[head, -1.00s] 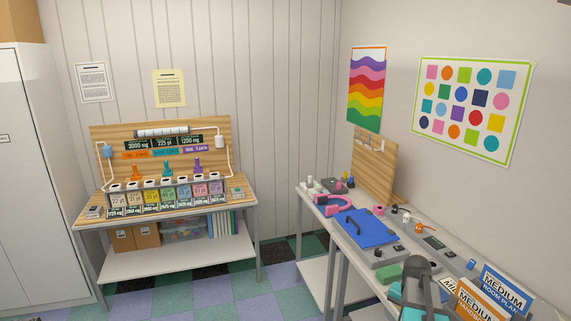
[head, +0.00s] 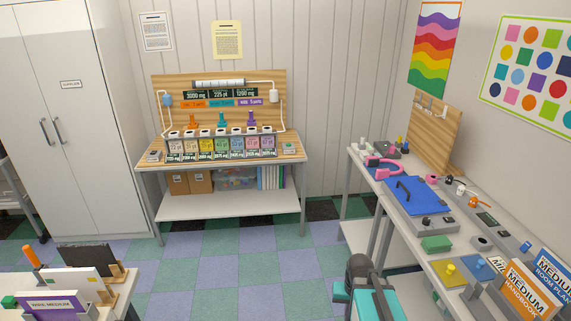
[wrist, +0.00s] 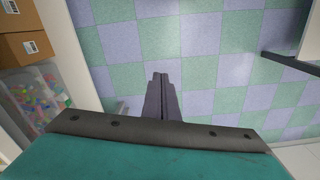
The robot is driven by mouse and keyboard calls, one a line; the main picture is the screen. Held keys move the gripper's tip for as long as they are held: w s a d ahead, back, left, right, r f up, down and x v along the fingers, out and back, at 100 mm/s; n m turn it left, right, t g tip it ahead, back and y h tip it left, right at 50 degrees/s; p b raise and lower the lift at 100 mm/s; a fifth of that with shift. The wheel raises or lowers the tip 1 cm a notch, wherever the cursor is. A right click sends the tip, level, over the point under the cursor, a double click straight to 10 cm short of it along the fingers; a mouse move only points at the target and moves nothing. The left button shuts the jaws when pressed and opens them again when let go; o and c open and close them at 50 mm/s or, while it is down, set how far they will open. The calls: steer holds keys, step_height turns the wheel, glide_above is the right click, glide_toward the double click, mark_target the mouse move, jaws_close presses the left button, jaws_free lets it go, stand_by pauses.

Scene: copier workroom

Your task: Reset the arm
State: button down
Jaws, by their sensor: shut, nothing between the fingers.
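My gripper (wrist: 160,77) shows in the wrist view as two dark fingers closed together, with nothing between them. It points out over the green and lilac checkered floor, beyond my teal and dark grey wrist housing. In the head view part of my arm, grey and teal, shows at the bottom right of centre, in front of the right-hand bench (head: 436,262). The fingertips cannot be made out there.
A wooden-topped dispenser table (head: 225,211) stands at the back wall. A white cabinet (head: 78,110) is at the left. Another table with signs (head: 62,284) is at lower left. The middle floor (head: 240,270) is clear. Cardboard boxes (wrist: 25,48) show in the wrist view.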

steer(key=s+a+f+n, duration=0.1)
steer(key=s+a, duration=0.1)
steer(key=a, duration=0.2)
steer(key=s+f+g+b, duration=0.3)
steer(key=s+f+b, duration=0.3)
steer(key=s+f, duration=0.6)
steer(key=s+f+g+b, duration=0.3)
steer(key=s+f+b, duration=0.4)
steer(key=s+f, duration=0.6)
step_height(320, 180, down, 7)
steer(key=shift+s+r+n, duration=0.1)
steer(key=shift+s+n, duration=0.05)
steer(key=shift+n, duration=0.15)
steer(key=shift+d, duration=0.15)
